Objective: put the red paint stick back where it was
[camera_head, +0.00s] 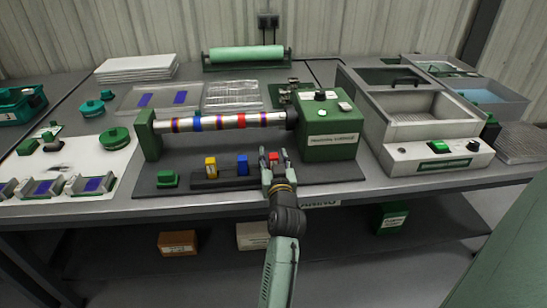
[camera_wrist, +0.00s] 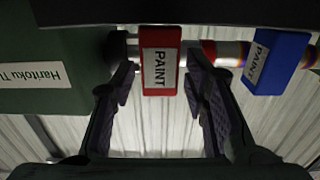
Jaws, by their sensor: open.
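The red paint stick (camera_head: 273,158) stands upright at the right end of the dark holder (camera_head: 225,183) on the bench; my gripper hides its lower part, so I cannot tell how it sits. In the wrist view the red stick (camera_wrist: 160,75), labelled PAINT, is between my fingers, with a gap on each side. My gripper (camera_head: 273,154) is open around it. The yellow paint stick (camera_head: 210,167) and the blue paint stick (camera_head: 242,165) stand in the holder to the left. The blue one also shows in the wrist view (camera_wrist: 262,62).
A banded metal shaft (camera_head: 218,122) runs behind the holder into a green machine (camera_head: 330,138). A green button block (camera_head: 168,179) lies left of the holder. A grey basin unit (camera_head: 420,120) stands right. The dark mat's (camera_head: 330,172) right front part is clear.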

